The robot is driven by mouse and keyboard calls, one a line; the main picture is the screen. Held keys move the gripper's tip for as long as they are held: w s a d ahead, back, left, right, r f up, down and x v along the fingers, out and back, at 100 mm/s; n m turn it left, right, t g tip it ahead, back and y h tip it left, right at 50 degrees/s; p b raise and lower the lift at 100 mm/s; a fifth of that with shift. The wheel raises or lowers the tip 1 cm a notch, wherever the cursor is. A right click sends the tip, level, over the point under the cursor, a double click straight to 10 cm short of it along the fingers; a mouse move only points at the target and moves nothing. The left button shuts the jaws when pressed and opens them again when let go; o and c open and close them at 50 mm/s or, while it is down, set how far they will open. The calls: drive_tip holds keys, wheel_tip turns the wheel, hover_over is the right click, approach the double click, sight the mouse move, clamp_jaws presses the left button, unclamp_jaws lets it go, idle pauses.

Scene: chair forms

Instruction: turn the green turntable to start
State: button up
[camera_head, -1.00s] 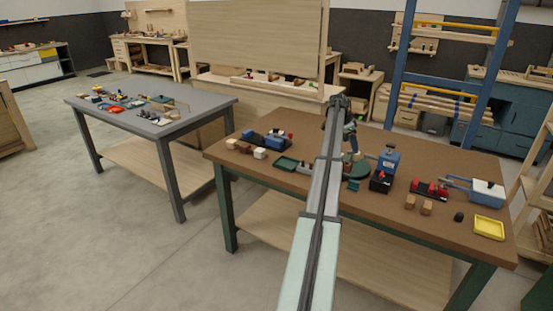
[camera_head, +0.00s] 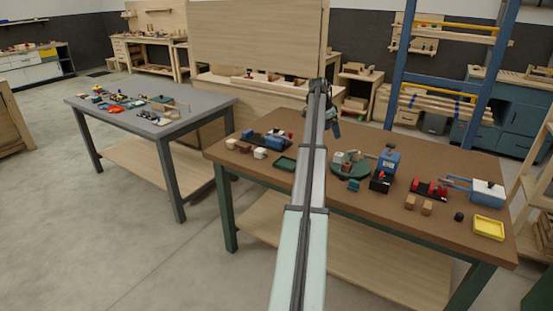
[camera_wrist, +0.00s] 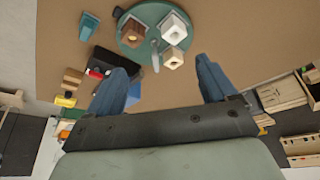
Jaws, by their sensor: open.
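The green turntable (camera_head: 350,173) is a round disc on the brown table, just right of my arm in the head view. In the head view my gripper (camera_head: 333,120) is partly hidden by my arm.
A blue machine (camera_head: 388,160) and a black unit (camera_head: 380,182) stand right of the turntable. A green tray (camera_head: 285,163) and several blocks lie left. A red-and-black fixture (camera_head: 430,189) and a yellow tray (camera_head: 489,228) are farther right. The table's front strip is mostly clear.

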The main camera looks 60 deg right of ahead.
drive_tip(key=w+a+f+n, duration=0.2)
drive_tip(key=w+a+f, duration=0.3)
drive_tip(key=w+a, duration=0.3)
drive_tip(key=w+a+f+n+t, duration=0.1)
drive_tip(key=w+a+f+n, duration=0.2)
drive_tip(key=w+a+f, duration=0.3)
drive_tip(key=w+a, duration=0.2)
drive_tip(key=w, duration=0.1)
drive_tip(key=shift+a+f, duration=0.25)
drive_tip(key=shift+a, duration=0.1)
drive_tip(key=shift+n, duration=0.4)
